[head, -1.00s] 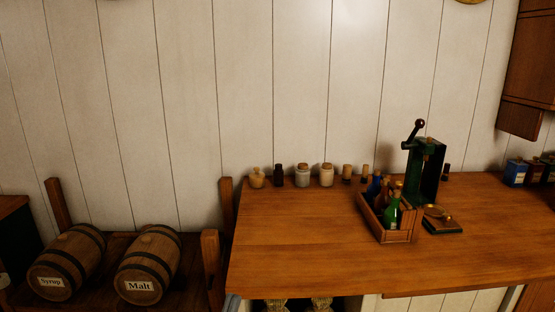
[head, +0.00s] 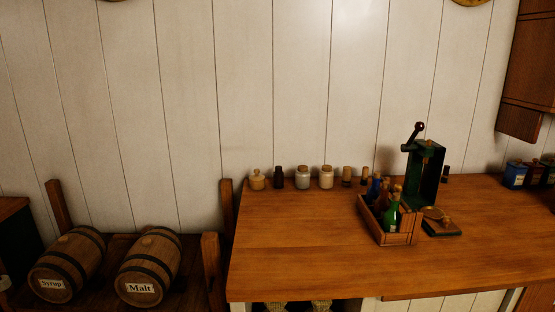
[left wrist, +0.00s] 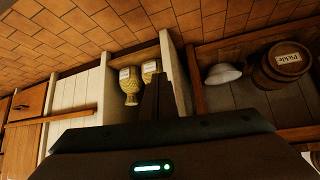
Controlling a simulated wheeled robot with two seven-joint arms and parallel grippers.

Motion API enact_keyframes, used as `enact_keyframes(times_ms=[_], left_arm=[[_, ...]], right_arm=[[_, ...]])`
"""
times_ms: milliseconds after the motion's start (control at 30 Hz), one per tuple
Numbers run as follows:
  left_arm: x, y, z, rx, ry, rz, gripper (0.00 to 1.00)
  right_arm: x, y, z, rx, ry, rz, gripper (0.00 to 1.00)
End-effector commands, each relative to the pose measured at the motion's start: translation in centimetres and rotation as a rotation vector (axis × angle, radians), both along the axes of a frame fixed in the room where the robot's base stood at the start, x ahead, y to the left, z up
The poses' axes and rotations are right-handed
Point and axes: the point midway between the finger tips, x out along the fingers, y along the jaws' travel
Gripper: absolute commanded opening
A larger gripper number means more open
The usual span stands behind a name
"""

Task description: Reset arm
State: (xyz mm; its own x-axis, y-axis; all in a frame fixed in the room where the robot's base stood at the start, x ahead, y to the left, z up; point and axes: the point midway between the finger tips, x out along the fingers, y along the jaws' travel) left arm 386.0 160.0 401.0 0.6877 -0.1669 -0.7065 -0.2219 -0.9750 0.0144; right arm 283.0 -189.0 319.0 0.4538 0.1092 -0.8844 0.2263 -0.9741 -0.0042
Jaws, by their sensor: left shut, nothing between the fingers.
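My left gripper (left wrist: 157,97) shows in the left wrist view as dark fingers close together. It is shut with nothing between the fingers. It points toward the open shelf space, where two yellowish patterned bottles (left wrist: 130,84) (left wrist: 150,70) with labels stand. I cannot tell its exact distance from them. Neither gripper can be made out in the head view. My right gripper is not in view.
In the head view, a wooden counter (head: 300,260) carries a crate of bottles (head: 398,238), a green press (head: 428,172), a small brass-topped board (head: 445,228) and several jars at the back. Syrup (head: 66,264) and Malt (head: 149,266) barrels lie left. The counter's front left is clear.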

Motion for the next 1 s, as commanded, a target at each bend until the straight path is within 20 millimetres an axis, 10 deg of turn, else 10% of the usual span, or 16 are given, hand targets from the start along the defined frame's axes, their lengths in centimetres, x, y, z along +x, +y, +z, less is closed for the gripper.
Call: enact_keyframes(times_ms=[300,1000], left_arm=[[-9.9,2.9,-7.5,0.062,0.27,0.016,0.0],[-10.8,3.1,-8.1,0.067,0.295,0.017,0.0]], right_arm=[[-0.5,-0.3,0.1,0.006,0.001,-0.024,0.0],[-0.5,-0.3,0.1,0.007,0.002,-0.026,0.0]])
